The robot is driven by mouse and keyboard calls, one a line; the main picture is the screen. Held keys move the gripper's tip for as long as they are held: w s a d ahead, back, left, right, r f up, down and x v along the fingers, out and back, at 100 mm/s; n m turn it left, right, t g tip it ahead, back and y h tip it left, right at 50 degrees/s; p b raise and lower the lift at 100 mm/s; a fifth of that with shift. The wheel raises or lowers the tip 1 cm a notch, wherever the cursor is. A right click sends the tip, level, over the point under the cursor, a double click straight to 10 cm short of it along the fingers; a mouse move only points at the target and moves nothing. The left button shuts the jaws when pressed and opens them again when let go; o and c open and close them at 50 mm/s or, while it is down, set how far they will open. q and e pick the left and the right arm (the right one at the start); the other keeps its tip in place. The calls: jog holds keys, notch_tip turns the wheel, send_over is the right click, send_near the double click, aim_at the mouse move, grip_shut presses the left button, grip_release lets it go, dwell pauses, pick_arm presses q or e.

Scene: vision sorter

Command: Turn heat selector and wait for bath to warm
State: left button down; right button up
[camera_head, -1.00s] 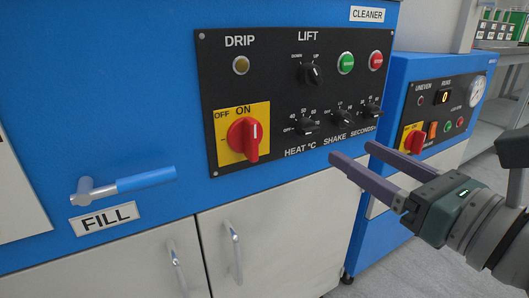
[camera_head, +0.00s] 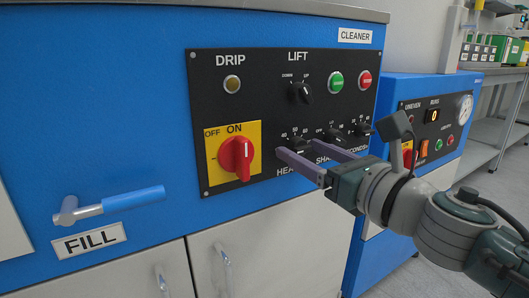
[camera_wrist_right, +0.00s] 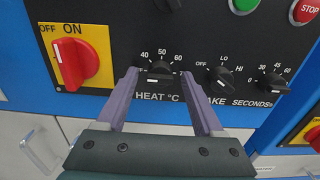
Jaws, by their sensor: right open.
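The heat selector (camera_wrist_right: 159,73) is a black knob above the "HEAT °C" label on the black control panel (camera_head: 265,120) of the blue cleaner. My right gripper (camera_head: 298,154) is open and empty. In the right wrist view its two purple fingers (camera_wrist_right: 155,80) stand apart, one on each side of the heat knob, with their tips near the panel. I cannot tell whether they touch the knob. The bath itself is not visible. My left gripper is not in view.
The red ON/OFF switch (camera_head: 236,155) is left of the heat knob. The shake knob (camera_wrist_right: 222,78) and seconds knob (camera_wrist_right: 272,86) are close on the right. The lift knob (camera_head: 301,92) is above. A blue FILL lever (camera_head: 133,199) sticks out at left. Another blue machine (camera_head: 468,92) stands at right.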

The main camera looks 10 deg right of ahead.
grip_shut()
dwell(0.5)
